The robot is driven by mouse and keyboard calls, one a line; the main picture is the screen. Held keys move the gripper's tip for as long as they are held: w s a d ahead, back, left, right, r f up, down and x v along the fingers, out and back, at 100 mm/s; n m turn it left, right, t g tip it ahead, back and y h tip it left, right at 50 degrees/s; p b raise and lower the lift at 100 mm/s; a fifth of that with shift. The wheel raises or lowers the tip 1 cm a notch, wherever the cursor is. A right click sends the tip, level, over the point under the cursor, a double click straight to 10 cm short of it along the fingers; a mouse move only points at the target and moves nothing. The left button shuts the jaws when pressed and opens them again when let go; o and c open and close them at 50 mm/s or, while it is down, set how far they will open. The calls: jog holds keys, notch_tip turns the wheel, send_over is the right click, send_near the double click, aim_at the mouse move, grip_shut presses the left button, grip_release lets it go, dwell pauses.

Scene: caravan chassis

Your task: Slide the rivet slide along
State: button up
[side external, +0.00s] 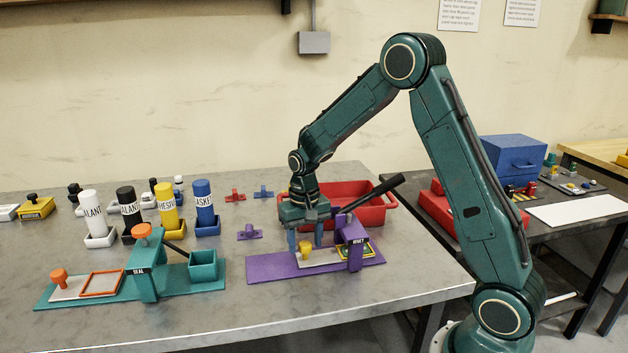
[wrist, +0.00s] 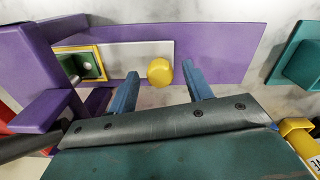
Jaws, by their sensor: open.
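The rivet station is a purple base (side external: 272,266) with an upright purple press marked RIVET (side external: 356,243) and a dark lever. On the base lies a pale slide plate with a yellow knob (side external: 305,249) and a yellow-framed pocket (side external: 365,249) under the press. In the wrist view the yellow knob (wrist: 160,72) shows between the two blue fingertips, and the yellow frame (wrist: 98,62) with a green inside is at the left. My gripper (side external: 305,238) is open, pointing down, with a finger on each side of the knob and visible gaps. Whether the fingertips reach below the knob's top is unclear.
A red bin (side external: 372,212) stands behind the station. The teal seal station (side external: 145,268) is to the left, with several labelled bottles behind it. Small purple (side external: 249,232), blue and red parts lie on the grey table. The press and lever stand close to my gripper.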

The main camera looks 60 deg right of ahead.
jog(key=shift+f, duration=0.1)
grip_shut()
jog(key=w+a, duration=1)
jog(key=shift+w+a, duration=0.25)
jog(key=shift+w, duration=0.1)
jog(key=shift+c, duration=1.3)
grip_release()
jog(key=shift+o, duration=1.3)
